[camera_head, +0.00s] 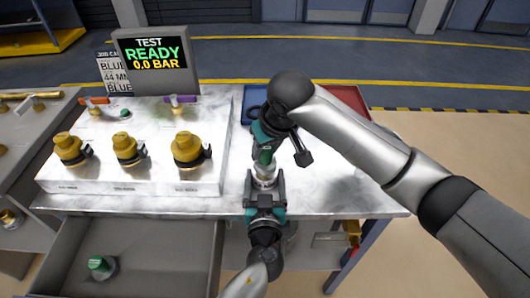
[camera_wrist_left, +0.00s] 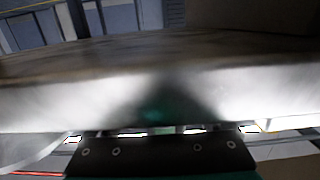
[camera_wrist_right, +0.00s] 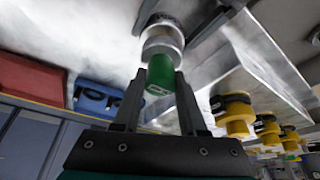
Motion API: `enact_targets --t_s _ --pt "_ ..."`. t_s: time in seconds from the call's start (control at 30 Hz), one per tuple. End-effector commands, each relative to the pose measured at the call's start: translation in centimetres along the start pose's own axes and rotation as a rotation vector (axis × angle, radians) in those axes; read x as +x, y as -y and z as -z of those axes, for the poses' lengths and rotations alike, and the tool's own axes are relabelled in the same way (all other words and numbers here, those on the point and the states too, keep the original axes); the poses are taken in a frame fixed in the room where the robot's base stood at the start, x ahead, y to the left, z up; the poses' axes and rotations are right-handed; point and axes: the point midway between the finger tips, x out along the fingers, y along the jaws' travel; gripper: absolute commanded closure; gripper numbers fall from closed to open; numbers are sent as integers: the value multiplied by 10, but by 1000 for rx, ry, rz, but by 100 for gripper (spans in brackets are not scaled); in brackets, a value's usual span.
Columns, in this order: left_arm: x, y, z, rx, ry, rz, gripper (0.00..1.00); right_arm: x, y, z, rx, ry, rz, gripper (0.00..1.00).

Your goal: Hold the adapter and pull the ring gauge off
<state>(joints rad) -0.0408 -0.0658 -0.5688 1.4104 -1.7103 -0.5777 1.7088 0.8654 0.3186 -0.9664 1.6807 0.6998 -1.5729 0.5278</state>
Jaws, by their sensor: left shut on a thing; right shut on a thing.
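The silver adapter (camera_head: 265,181) is between the fingers of my left gripper (camera_head: 265,176), which is shut on it above the bench's front edge. The green ring gauge (camera_head: 266,155) sits at the adapter's far end. My right gripper (camera_wrist_right: 160,78) is shut on the green ring gauge (camera_wrist_right: 160,70). In the right wrist view the silver adapter (camera_wrist_right: 162,42) lies directly beyond the gauge, with no clear gap. The left wrist view is blurred and shows neither part clearly.
A test stand with several yellow fittings (camera_head: 186,148) and a READY display (camera_head: 156,53) stands left. A blue tray (camera_wrist_right: 97,98) and red tray (camera_wrist_right: 35,78) lie behind. An open drawer (camera_head: 150,240) below holds a green-topped part (camera_head: 101,265).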

Motion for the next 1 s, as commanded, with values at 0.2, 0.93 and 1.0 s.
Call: enact_targets --t_s 0.2,0.93,1.0 --pt "0 0 -1 0 2 0 62 -27 0 13 -1 -8 0 100" --pt "0 0 -1 0 2 0 62 -110 0 46 0 -3 1 100" --pt "0 0 -1 0 2 0 62 -114 0 48 0 -3 1 100"
